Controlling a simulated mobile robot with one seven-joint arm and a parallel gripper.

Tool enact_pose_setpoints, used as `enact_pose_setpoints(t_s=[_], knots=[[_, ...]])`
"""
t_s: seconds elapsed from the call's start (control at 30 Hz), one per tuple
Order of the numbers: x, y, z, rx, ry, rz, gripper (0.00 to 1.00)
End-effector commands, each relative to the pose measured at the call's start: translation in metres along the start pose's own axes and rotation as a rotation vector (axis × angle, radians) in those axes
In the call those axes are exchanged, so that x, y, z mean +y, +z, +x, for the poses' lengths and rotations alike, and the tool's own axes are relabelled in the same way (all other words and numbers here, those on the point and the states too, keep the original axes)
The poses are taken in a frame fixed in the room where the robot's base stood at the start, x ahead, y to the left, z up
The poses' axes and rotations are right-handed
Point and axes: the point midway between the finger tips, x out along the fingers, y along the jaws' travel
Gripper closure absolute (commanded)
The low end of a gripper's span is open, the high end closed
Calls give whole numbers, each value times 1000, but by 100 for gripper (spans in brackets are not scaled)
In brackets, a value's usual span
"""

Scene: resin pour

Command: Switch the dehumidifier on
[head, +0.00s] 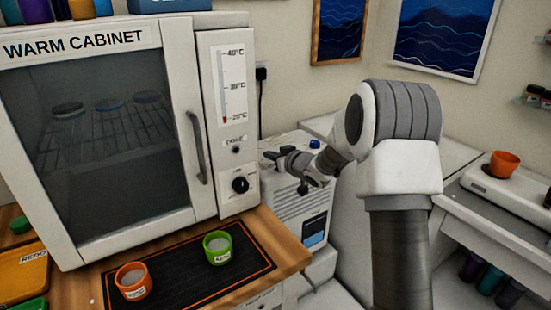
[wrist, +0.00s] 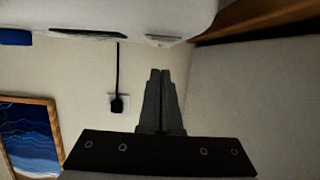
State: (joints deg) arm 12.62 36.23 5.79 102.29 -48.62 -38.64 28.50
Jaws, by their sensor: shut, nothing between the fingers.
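The dehumidifier (head: 298,208) is the white louvred box to the right of the warm cabinet in the head view. A blue button (head: 314,143) shows on its top, and a dark and blue panel (head: 314,232) is on its front. My gripper (head: 268,156) is over the left part of its top, with its fingers pointing left toward the cabinet. I cannot tell whether it touches the top. In the wrist view the fingers (wrist: 160,72) are shut together and empty. A white body (wrist: 110,15) crosses the top of that view, and I cannot tell for sure what it is.
The warm cabinet (head: 208,120) stands close on the left, its knob (head: 240,184) near my gripper. An orange cup (head: 133,281) and a green cup (head: 218,247) stand on a dark mat (head: 180,283). A wall socket (head: 261,73) with a cord is behind.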

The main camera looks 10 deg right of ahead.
Motion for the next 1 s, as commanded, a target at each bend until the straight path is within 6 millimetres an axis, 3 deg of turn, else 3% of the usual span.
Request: enact_pose_setpoints(t_s=[0.07,0.4,0.6,1.0], knots=[[-5,-14,0,2,-2,0,100],[-4,-1,-65,1,2,1,100],[-4,4,-91,0,1,1,100],[-5,6,-98,1,-1,0,100]])
